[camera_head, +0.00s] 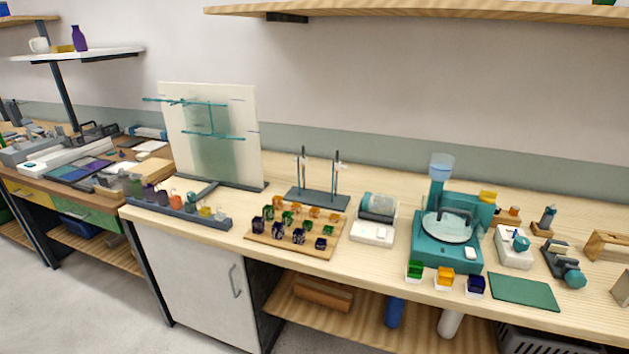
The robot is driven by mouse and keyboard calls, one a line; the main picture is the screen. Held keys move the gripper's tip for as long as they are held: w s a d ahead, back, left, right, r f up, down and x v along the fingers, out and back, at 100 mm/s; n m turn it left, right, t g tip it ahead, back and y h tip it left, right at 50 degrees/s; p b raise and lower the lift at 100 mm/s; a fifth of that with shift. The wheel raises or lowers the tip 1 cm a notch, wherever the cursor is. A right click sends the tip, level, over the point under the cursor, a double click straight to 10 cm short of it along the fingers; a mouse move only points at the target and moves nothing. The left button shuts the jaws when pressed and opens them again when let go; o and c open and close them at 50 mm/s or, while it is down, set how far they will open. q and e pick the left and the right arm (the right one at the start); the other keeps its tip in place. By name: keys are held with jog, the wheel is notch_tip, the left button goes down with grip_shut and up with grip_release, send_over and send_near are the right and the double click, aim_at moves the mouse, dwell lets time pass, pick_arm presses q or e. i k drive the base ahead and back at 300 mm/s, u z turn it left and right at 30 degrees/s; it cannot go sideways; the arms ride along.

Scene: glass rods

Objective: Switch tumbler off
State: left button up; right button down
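A small machine with a dark teal and clear barrel lying on its side (378,206) stands mid-bench; it looks like the tumbler. A white box (373,233) forms or sits against its front. Small marks show on the box top, but the switch position is too small to tell. I cannot tell whether the barrel is turning. Neither of my grippers is in view.
A teal machine with a round plate (447,240) stands right of the barrel. A wooden board (290,250) with several coloured glass pieces lies to its left. A dark stand with upright rods (318,200) is behind the board. A green mat (523,292) lies front right.

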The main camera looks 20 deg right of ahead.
aim_at(381, 233)
jog(key=k, duration=0.5)
jog(key=z, duration=1.6)
jog(key=i, duration=0.9)
jog(key=u, duration=2.2)
